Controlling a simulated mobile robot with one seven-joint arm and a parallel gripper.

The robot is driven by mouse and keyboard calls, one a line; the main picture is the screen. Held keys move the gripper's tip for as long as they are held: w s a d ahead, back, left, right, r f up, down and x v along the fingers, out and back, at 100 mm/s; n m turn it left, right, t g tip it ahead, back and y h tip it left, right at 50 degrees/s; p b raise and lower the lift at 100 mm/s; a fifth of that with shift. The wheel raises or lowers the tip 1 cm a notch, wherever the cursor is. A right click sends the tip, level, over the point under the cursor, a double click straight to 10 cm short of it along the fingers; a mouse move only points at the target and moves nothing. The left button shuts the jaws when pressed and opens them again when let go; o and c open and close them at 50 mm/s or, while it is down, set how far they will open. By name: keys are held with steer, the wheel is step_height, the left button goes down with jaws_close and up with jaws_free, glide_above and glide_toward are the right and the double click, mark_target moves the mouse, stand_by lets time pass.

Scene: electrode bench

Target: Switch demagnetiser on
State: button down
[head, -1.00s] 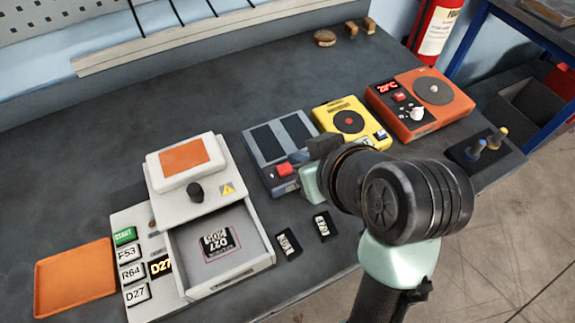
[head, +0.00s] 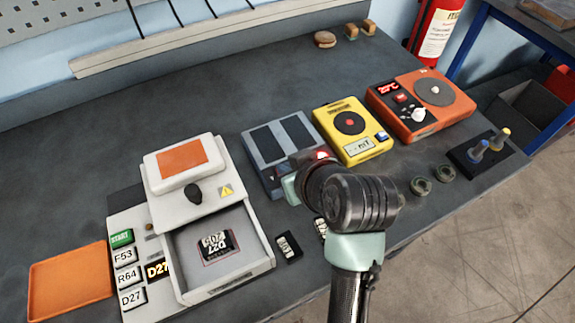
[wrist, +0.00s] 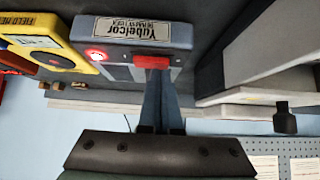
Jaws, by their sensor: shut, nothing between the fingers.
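The demagnetiser is the blue-grey box (head: 254,155) with two dark top panels, left of the yellow device. In the wrist view its body (wrist: 184,34) carries a white "Yubelcor" label, upside down, with smaller unclear print. A red lamp (wrist: 96,55) glows on it, also in the head view (head: 322,155). A red rocker switch (wrist: 139,76) sits on its front. My gripper (wrist: 152,67) is shut and empty, its fingertips at the switch; I cannot tell whether they touch it. In the head view my wrist hides the switch and much of the front.
A white machine (head: 202,183) with an open drawer stands close left. The yellow device (head: 365,147) and an orange hotplate (head: 428,99) stand right. Two small dark rings (head: 421,186) and labelled black blocks (head: 289,247) lie near the front edge.

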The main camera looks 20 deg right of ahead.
steer(key=shift+a+f, duration=0.1)
steer(key=shift+f, duration=0.15)
steer(key=shift+d+r+p, duration=0.25)
steer(key=shift+d+p, duration=0.35)
steer(key=shift+d, duration=0.2)
